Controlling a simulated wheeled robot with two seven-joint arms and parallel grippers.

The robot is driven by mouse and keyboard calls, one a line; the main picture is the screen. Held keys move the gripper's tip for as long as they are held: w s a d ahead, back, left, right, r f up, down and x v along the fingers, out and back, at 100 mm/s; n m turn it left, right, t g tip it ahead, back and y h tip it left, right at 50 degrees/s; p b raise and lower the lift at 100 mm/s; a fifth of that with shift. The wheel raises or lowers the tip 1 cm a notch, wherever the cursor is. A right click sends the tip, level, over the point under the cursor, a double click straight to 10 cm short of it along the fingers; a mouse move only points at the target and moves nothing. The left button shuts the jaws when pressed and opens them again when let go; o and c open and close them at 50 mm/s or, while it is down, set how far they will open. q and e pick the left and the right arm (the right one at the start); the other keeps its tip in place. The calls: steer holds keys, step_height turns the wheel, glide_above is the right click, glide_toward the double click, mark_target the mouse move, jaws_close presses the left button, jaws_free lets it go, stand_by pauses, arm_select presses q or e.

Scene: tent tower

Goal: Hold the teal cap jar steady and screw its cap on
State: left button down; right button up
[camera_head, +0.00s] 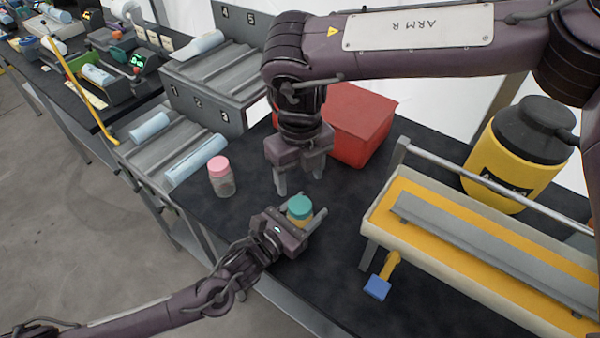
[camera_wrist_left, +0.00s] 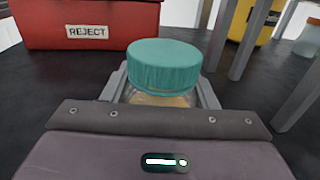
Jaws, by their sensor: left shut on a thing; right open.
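The teal cap jar (camera_head: 296,220) stands upright on the dark table, with yellowish contents. Its teal cap (camera_head: 300,206) sits on top of it; the cap also shows in the left wrist view (camera_wrist_left: 163,65). I cannot tell how tightly the cap is on. My left gripper (camera_head: 303,222) is shut around the jar's body from the side, below the cap. The lower part of the jar is hidden by the gripper. My right gripper (camera_head: 299,188) points down, open and empty, above and just behind the jar, apart from the cap.
A pink-capped jar (camera_head: 220,176) stands to the left. A red bin (camera_head: 362,125) marked REJECT is behind. A white and yellow trough (camera_head: 480,250) with a blue-ended handle (camera_head: 377,287) lies right, near a yellow drum (camera_head: 515,155). A roller rack (camera_head: 160,150) borders the table's left.

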mark_target(300, 204)
steer(key=shift+f, duration=0.1)
steer(key=shift+f, duration=3.9)
steer(key=c, duration=1)
steer(key=o, duration=1.2)
steer(key=shift+c, duration=0.2)
step_height(300, 204, up, 12)
